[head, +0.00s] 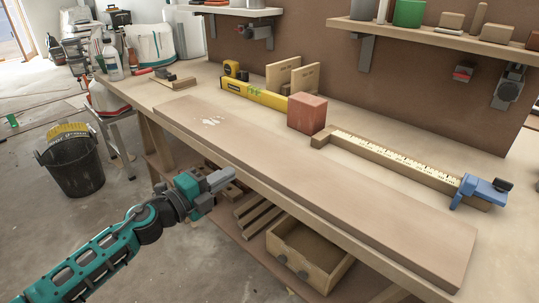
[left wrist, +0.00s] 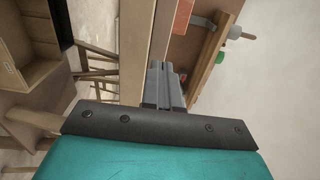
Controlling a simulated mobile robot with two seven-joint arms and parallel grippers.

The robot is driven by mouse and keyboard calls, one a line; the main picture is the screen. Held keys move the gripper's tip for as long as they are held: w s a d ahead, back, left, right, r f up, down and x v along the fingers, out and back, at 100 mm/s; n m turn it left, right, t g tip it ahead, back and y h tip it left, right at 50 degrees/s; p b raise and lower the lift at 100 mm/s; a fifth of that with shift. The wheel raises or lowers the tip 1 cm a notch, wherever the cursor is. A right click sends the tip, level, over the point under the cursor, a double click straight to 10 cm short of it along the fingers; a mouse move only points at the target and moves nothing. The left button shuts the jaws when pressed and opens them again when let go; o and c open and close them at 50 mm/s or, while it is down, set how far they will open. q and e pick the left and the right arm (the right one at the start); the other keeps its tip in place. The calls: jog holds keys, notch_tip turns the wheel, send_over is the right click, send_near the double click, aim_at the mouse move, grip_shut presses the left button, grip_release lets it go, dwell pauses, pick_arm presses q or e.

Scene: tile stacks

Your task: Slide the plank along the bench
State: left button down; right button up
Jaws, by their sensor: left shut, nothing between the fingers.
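The plank (head: 330,185) is a long, flat brown board lying along the front of the wooden bench (head: 410,145). It has a pale smudge near its far left part. My left gripper (head: 222,179) is in front of the bench's front edge, at the left-middle of the plank. It looks apart from the plank, and its fingers are shut and empty. In the left wrist view the shut fingers (left wrist: 165,85) point toward long wooden strips at the bench edge; which strip is the plank is hard to tell. My right gripper is not in view.
A red brick (head: 307,113) stands behind the plank, with a yellow level (head: 254,93) to its left. A wooden bar with a measuring scale (head: 395,160) and a blue clamp (head: 482,189) lie to the right. An open drawer (head: 308,256) is below; a black bucket (head: 75,170) stands left.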

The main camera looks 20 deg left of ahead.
aim_at(244, 166)
pick_arm(q)
jog(key=shift+p+x, duration=0.45)
jog(key=shift+x, duration=2.35)
dwell(0.5)
jog(key=shift+s, duration=0.1)
jog(key=shift+v, duration=2.9)
jog(key=shift+a, duration=0.1)
